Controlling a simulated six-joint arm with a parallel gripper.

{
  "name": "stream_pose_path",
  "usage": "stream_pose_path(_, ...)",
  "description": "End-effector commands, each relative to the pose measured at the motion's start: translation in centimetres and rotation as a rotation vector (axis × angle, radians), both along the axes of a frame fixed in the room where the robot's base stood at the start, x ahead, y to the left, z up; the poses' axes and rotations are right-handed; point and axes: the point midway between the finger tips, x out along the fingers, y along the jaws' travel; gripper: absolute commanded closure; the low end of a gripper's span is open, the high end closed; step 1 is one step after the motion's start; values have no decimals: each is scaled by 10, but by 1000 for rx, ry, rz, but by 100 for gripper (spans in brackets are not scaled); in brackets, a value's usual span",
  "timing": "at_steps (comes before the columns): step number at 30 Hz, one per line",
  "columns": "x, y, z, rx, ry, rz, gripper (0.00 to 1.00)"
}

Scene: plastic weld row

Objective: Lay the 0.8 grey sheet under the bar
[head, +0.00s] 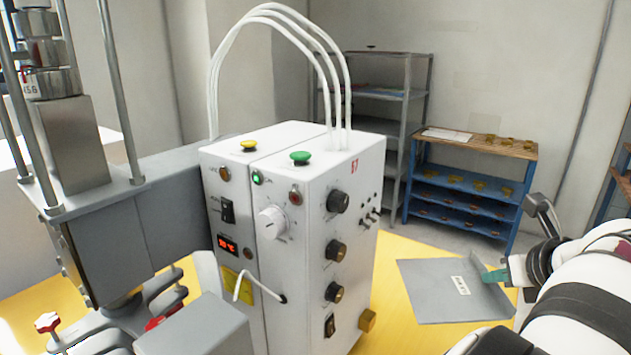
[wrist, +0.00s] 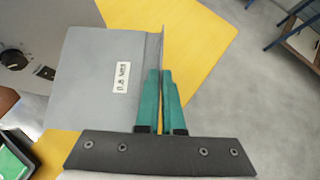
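The grey sheet (head: 430,295) is a flat plate with a folded-up edge and a white label, above the yellow table right of the white control box. My gripper (head: 492,276) comes from the right and is shut on the folded edge. In the wrist view, the two green fingers (wrist: 161,100) stand on either side of the sheet's (wrist: 85,80) upright lip; the label seems to read 0.8, though its print is small. The welding machine's grey body (head: 150,205) stands at the left; I cannot surely pick out the bar, and the control box hides part of that area.
The white control box (head: 325,220) with knobs and hoses stands between the sheet and the machine. Yellow table (head: 400,255) shows around the sheet. A blue shelf rack (head: 465,195) and a grey rack (head: 385,95) stand behind. A dark tray (wrist: 18,145) with something green is beside my gripper.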

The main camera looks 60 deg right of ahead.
Motion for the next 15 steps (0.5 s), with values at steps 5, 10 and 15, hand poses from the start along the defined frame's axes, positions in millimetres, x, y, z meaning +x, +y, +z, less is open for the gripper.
stream_pose_path(5, 11, 32, 114, -14, -1, -256, 100)
stream_pose_path(10, 9, 54, 161, -2, -6, -407, 100)
stream_pose_path(15, 7, 58, 167, 4, -6, -438, 100)
